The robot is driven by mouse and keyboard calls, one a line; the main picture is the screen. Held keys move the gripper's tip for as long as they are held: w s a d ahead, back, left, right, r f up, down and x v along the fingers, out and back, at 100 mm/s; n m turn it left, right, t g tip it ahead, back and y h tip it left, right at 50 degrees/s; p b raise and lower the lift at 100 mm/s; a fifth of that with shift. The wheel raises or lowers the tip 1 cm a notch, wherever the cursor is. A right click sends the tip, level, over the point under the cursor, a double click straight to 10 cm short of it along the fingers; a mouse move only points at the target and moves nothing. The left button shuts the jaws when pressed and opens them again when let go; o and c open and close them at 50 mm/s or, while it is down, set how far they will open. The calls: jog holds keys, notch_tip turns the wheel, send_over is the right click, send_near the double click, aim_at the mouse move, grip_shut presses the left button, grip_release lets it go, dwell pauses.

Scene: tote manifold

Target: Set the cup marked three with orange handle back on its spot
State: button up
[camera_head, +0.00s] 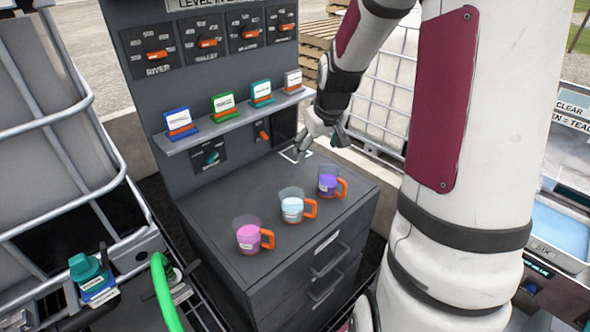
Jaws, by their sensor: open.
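Three clear cups with orange handles stand upright on the dark cabinet top: a cup with pink contents (248,236), a cup with pale blue contents (291,206) and a cup with purple contents (328,181). Their markings are too small to read, so I cannot tell which is marked three. A white square outline (296,155) lies on the cabinet top near the back panel. My gripper (322,141) is open and appears empty, just right of the outline and behind the purple cup. Its exact height above the surface is unclear.
A shelf (232,124) with several coloured label holders runs along the back panel, with orange-handled knobs above. Caged totes stand to the left (50,110) and behind right (380,100). The cabinet top (230,195) is clear left of the outline.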

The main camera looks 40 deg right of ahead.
jog(key=s+a+r+n, duration=0.1)
jog(key=s+a+r, duration=0.3)
jog(key=a+r, duration=0.55)
jog(key=s+a+r, duration=0.3)
jog(key=s+a, duration=0.3)
jog(key=s, duration=0.2)
jog(key=s+a+r+t+y, duration=0.1)
jog(key=s+a+r, duration=0.3)
jog(key=s+a, duration=0.3)
jog(key=shift+s+n, duration=0.4)
jog(key=shift+s, duration=0.55)
